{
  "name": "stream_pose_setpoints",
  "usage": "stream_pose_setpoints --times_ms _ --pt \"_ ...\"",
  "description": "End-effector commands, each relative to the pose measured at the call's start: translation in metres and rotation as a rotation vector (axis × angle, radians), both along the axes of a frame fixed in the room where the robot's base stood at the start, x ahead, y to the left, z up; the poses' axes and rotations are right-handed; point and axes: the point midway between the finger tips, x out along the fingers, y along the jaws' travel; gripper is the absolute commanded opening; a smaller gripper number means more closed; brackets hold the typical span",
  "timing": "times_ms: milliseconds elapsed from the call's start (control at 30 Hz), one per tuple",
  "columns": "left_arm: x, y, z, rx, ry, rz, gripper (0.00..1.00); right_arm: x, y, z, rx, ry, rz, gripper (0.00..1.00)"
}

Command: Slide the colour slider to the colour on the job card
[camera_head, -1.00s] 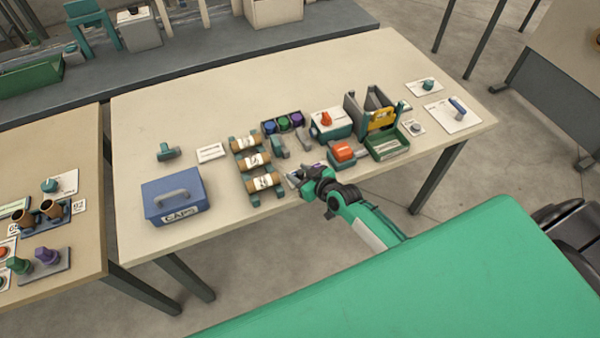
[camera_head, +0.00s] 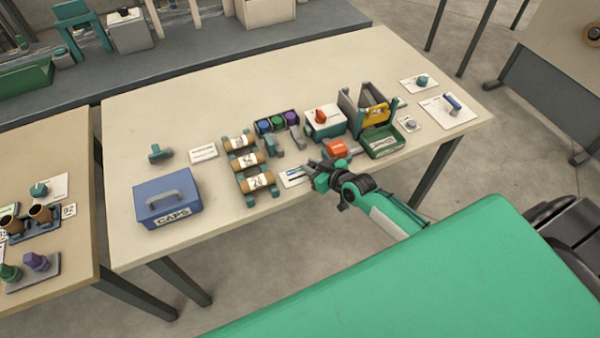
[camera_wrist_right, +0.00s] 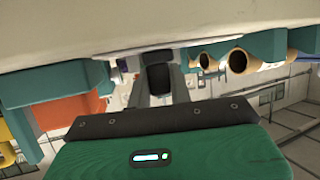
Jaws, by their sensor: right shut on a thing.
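The colour slider's white plate (camera_head: 292,177) lies near the table's front edge, right of the rollers. A dark stripe runs along its visible left part; its right part is hidden by my right gripper. My right gripper (camera_head: 314,167) is low over the plate's right end. In the right wrist view, my gripper fingers (camera_wrist_right: 158,90) are shut on the dark slider knob (camera_wrist_right: 157,77). A small white card (camera_head: 204,152) lies left of the rollers; its print is too small to read, and I cannot tell whether it is the job card. My left gripper is not in view.
Rollers with paper labels (camera_head: 247,160) stand left of the plate. An orange-topped block (camera_head: 337,148) is just behind my gripper, and a green tray (camera_head: 384,143) is to its right. A blue caps box (camera_head: 167,198) stands at the left. Blue, green and purple caps (camera_head: 277,123) sit behind.

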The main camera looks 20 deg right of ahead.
Motion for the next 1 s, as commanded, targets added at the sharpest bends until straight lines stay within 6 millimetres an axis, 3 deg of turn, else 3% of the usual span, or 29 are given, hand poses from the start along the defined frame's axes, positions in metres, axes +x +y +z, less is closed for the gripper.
stream_pose_setpoints --times_ms 200,567,600,700,1000 --pt "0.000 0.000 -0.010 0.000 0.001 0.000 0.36 0.000 -0.020 -0.001 0.000 0.000 0.000 0.00" --pt "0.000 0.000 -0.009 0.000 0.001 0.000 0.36 0.000 -0.024 0.000 -0.001 0.001 -0.003 0.00" --pt "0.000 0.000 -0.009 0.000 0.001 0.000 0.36 0.000 -0.024 0.000 -0.001 0.001 -0.003 0.27" --pt "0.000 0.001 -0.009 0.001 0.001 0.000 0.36 0.000 -0.023 0.000 -0.001 0.001 -0.002 0.43" --pt "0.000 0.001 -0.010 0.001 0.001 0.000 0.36 -0.001 -0.022 0.000 0.001 0.000 0.000 0.43"
